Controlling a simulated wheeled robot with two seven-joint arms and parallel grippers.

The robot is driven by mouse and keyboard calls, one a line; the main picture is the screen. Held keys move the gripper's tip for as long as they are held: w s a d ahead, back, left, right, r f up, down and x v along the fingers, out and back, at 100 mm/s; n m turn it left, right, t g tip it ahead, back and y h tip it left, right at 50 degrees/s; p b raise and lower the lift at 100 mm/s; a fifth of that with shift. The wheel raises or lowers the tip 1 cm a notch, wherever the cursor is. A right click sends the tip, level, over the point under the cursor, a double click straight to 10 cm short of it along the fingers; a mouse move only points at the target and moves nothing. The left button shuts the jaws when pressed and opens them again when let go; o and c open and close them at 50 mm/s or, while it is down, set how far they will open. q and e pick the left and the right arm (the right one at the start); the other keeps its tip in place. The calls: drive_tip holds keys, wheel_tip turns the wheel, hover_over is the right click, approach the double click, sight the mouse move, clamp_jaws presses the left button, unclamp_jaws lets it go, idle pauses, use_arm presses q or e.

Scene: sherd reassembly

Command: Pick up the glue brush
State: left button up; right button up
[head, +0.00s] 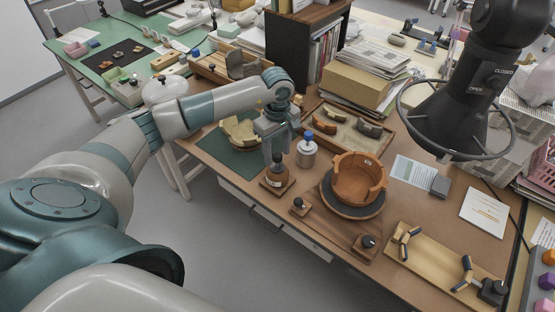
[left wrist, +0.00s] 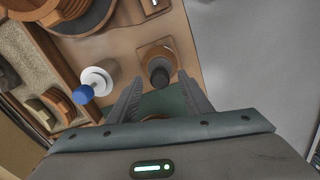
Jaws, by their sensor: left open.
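A dark upright piece (head: 277,169), which looks like the glue brush's handle or its pot, stands on a square wooden block (head: 275,187) near the table's front edge. My left gripper (head: 277,153) is directly above it, pointing down. In the left wrist view, the dark piece (left wrist: 159,73) shows between and just beyond the tips of my open left fingers (left wrist: 160,88). I cannot tell whether the fingers touch it. The bristles are hidden. My right gripper is out of view.
A white bottle with a blue cap (head: 307,153) stands close right of the block. A partly rebuilt brown pot (head: 357,181) sits on a round dark turntable. A tray of sherds (head: 378,150) lies behind. A black hood (head: 455,118) hangs at the right.

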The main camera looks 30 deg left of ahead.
use_arm(q)
drive_tip(key=shift+f, duration=0.9)
drive_tip(key=c, duration=0.9)
